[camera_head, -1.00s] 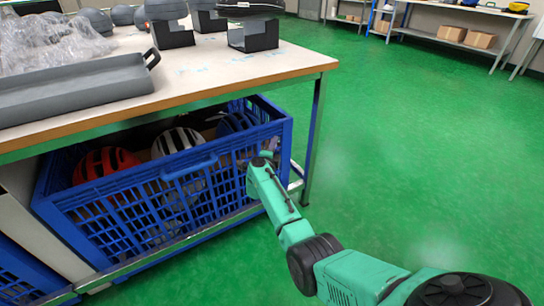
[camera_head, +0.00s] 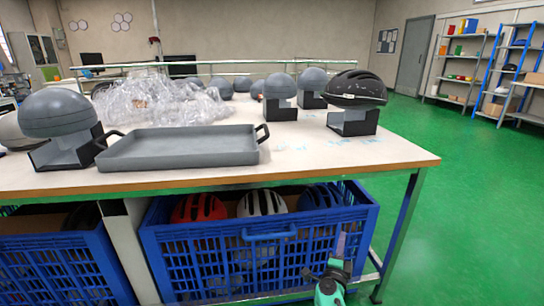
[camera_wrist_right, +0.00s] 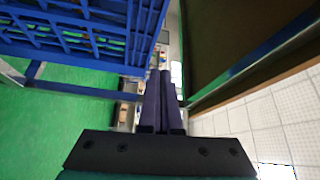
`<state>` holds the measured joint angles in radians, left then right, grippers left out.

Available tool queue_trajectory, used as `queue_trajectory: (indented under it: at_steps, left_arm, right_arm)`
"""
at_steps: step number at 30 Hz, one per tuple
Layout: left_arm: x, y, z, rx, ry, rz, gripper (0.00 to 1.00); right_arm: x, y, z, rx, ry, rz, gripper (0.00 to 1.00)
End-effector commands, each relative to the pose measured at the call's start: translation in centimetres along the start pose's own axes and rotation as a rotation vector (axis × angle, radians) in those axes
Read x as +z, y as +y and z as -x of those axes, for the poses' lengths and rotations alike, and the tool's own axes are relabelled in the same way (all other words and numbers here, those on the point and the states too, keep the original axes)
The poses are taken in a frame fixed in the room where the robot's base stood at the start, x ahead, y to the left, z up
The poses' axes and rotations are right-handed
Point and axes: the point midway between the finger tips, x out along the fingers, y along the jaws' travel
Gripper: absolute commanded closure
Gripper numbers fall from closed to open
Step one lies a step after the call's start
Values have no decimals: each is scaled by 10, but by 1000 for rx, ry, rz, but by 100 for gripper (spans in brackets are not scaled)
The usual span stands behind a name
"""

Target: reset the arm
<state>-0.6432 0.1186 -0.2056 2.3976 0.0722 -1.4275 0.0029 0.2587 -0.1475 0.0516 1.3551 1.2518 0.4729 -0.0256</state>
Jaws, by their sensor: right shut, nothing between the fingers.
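My right gripper (camera_head: 341,243) shows low in the head view, in front of the right end of a blue crate (camera_head: 190,268) under the table. Its two dark fingers are together and empty, pointing up in the picture. The fingers (camera_wrist_right: 160,100) also show closed in the right wrist view, with the blue crate (camera_wrist_right: 100,35) at upper left. I cannot tell whether the gripper touches the crate. My left gripper is in no view.
The table (camera_head: 400,152) carries a grey tray (camera_head: 190,147), grey head forms, a black helmet (camera_head: 356,88) and clear plastic wrap (camera_head: 150,100). The crate holds a red helmet (camera_head: 198,207) and others. Green floor (camera_head: 480,200) is free at right.

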Motion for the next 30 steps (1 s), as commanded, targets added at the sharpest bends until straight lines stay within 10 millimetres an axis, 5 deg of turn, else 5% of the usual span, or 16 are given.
queue_trajectory:
  at_steps: [3, 7, 9, 15, 26, 30]
  left_arm:
    - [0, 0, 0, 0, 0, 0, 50]
    - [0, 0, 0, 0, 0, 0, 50]
    - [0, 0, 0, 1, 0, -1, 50]
    - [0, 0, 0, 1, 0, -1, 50]
    - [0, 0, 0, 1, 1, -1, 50]
    - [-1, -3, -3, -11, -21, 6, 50]
  right_arm:
    - [40, -9, 49, -131, -407, 296, 100]
    - [70, 18, 142, -145, -875, 668, 100]
    - [68, 38, 185, -106, -1054, 824, 100]
    - [30, 73, 268, 41, -1364, 1120, 100]
    - [-60, 87, 354, 344, -1654, 1437, 100]
    - [-63, 90, 352, 384, -1667, 1452, 100]
